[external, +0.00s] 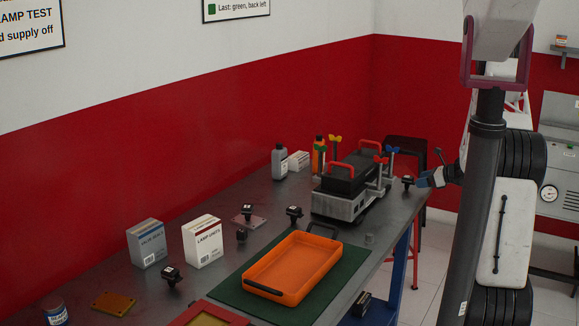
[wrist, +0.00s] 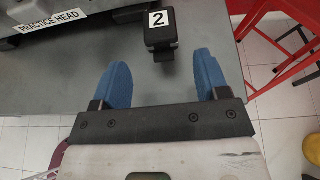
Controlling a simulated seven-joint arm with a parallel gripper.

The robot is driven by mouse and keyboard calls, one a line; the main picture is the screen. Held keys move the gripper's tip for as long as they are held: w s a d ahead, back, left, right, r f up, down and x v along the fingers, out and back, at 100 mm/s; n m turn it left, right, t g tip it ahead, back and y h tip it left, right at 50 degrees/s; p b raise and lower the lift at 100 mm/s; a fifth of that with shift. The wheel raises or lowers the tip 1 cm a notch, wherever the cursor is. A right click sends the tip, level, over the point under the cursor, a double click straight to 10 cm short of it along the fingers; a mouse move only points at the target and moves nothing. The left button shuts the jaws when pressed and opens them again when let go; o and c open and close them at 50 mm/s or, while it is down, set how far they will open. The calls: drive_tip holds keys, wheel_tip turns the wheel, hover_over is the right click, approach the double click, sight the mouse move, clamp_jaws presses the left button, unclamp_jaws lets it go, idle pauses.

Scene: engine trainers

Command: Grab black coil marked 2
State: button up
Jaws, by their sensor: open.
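The black coil marked 2 (wrist: 161,36) stands on the grey bench near its edge, its white label facing up in the wrist view. In the external view a small black coil with a white top (external: 408,181) stands at the bench's right end, beside my gripper (external: 424,179); its number is too small to read there. In the wrist view my gripper (wrist: 163,66) is open and empty, its two blue fingers apart. The coil is just beyond the fingertips, roughly centred between them, and not between the fingers.
The engine block marked PRACTICE HEAD (wrist: 52,20) is left of the coil; the block (external: 343,203) also shows externally. A red stool frame (wrist: 280,45) stands right of the bench. Other black coils and an orange tray (external: 258,272) are farther along the bench.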

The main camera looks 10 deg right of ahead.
sight(408, 181)
drive_tip(key=shift+x, duration=0.9)
drive_tip(key=shift+x, duration=2.6)
drive_tip(key=shift+w+d+r, duration=0.1)
drive_tip(key=shift+w, duration=0.05)
drive_tip(key=c, duration=1.1)
drive_tip(key=shift+r, duration=0.1)
